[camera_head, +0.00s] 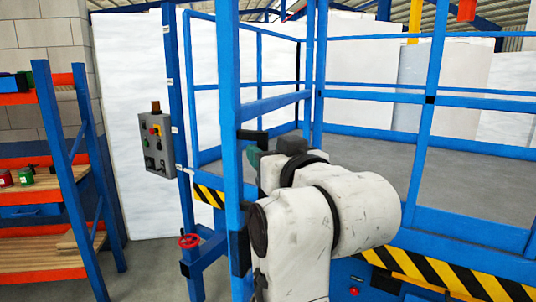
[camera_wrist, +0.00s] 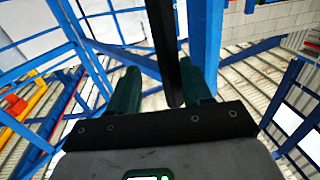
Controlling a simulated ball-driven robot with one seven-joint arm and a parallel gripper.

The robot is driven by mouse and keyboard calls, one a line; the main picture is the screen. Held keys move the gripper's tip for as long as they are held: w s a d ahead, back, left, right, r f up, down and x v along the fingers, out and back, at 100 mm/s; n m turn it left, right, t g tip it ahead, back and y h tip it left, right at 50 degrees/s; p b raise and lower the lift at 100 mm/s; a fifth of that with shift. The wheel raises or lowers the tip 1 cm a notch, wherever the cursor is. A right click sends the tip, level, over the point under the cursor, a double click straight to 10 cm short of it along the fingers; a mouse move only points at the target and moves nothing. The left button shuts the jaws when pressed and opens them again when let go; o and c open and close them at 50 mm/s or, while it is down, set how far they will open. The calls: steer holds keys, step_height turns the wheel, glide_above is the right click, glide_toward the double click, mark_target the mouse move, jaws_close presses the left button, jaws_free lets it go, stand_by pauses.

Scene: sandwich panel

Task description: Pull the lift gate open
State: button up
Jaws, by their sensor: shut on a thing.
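The lift gate (camera_head: 231,170) appears as a tall blue upright with blue rails, close in front of me, left of centre in the head view. Dark fittings sit on the upright, and a black block (camera_head: 240,253) is lower down. My gripper (camera_head: 254,157) is at the upright's upper fitting, partly hidden by my white arm. In the wrist view, the green fingers of my gripper (camera_wrist: 160,88) stand on both sides of a dark bar (camera_wrist: 165,45), which looks like the gate's handle. They are shut on it. A blue post (camera_wrist: 205,45) rises just behind the right finger.
A grey control box (camera_head: 156,144) hangs on a blue post at left. A red handwheel (camera_head: 189,240) is below it. An orange and blue shelf rack (camera_head: 65,150) stands at far left. Blue railings and a striped platform edge (camera_head: 450,278) fill the right side.

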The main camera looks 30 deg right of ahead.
stand_by(0.5)
steer(key=shift+a, duration=0.1)
steer(key=s+a+b, duration=0.1)
steer(key=s+b, duration=0.4)
steer(key=s, duration=0.3)
steer(key=shift+s+f+b, duration=0.3)
steer(key=shift+s+b, duration=0.05)
steer(key=shift+b, duration=0.05)
steer(key=s+b, duration=0.2)
steer(key=b, duration=0.2)
steer(key=shift+r, duration=0.2)
